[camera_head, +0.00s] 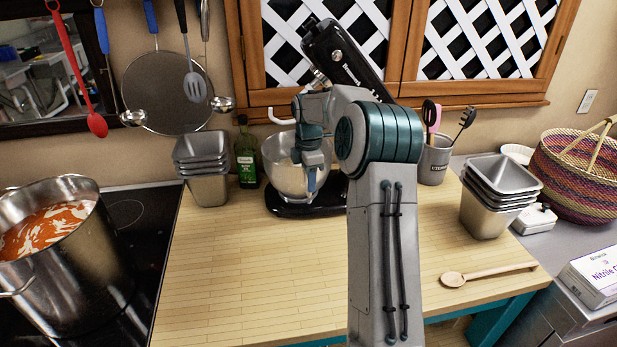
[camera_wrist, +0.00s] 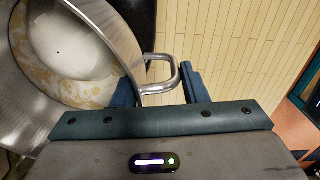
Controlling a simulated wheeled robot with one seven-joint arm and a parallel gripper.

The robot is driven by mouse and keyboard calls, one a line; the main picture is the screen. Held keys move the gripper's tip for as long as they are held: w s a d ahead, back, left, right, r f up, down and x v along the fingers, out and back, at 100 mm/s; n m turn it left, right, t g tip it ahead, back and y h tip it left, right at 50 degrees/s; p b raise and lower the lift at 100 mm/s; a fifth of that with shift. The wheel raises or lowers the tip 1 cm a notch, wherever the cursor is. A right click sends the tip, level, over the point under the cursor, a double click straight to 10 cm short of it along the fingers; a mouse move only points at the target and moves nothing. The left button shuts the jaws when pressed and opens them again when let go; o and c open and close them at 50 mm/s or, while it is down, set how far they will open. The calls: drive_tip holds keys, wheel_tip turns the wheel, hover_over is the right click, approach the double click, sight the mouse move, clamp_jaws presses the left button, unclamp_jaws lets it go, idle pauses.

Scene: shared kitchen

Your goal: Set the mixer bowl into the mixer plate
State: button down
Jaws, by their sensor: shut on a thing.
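The mixer bowl (camera_head: 283,178) is shiny metal and stands roughly upright at or just above the mixer's black base (camera_head: 290,208). I cannot tell whether it rests in the mixer plate, which the bowl hides. The mixer head (camera_head: 342,62) is tilted up above the bowl. My gripper (camera_head: 312,184) is at the bowl's right side. In the wrist view the bowl (camera_wrist: 120,32) fills the upper left, with pale, yellowish contents. Its side handle (camera_wrist: 178,76) lies between the blue fingers of my gripper (camera_wrist: 160,90), which is shut on it.
A pot of red soup (camera_head: 62,255) stands on the stove at left. Stacked metal tins (camera_head: 203,170) and a green bottle (camera_head: 246,152) stand left of the mixer. A utensil crock (camera_head: 434,160), more tins (camera_head: 492,205) and a wooden spoon (camera_head: 485,274) are at right. The front left counter (camera_head: 240,290) is clear.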

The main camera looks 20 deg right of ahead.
drive_tip(key=c, duration=0.8)
unclamp_jaws()
drive_tip(key=shift+o, duration=0.2)
drive_tip(key=shift+f, duration=0.1)
wheel_tip(320, 180, up, 14)
drive_tip(key=b, duration=0.1)
drive_tip(key=shift+s, duration=0.1)
